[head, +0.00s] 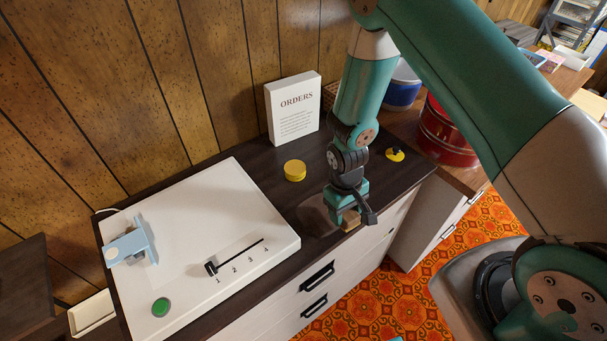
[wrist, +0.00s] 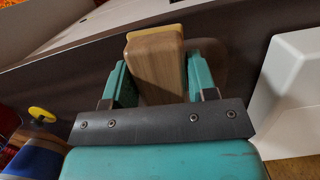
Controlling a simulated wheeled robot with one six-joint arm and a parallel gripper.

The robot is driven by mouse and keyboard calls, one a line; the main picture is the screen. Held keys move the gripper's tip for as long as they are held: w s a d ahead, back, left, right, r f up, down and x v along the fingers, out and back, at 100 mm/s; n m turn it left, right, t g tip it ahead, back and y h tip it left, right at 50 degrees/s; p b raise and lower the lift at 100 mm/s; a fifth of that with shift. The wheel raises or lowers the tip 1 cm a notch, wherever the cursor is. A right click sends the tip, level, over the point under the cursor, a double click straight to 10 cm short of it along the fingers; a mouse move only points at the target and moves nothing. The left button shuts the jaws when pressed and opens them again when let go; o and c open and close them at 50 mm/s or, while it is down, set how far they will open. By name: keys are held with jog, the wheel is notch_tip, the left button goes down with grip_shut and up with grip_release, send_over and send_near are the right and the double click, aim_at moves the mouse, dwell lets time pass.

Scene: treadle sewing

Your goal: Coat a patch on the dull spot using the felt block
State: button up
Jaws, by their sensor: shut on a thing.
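My gripper (head: 347,208) is shut on the felt block (head: 351,221), above the dark counter near its front edge. In the wrist view, the block (wrist: 157,68) is wooden with a yellowish pad at its far end, between my two teal fingers. The dull spot (head: 314,216) is a paler, rounded patch on the dark counter top, just left of and partly behind my gripper. In the wrist view, a brownish patch (wrist: 213,75) shows beside the block. I cannot tell whether the block touches the counter.
A white unit (head: 200,215) with a slider, green button and blue clamp stands left. A yellow round tin (head: 295,170) sits behind the spot, before the white ORDERS sign (head: 294,110). A yellow disc with a black knob (head: 395,154) lies to the right, near a red drum (head: 440,140).

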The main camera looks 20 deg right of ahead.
jog(key=shift+r+p, duration=1.65)
jog(key=shift+r, duration=0.9)
jog(key=shift+w, duration=0.1)
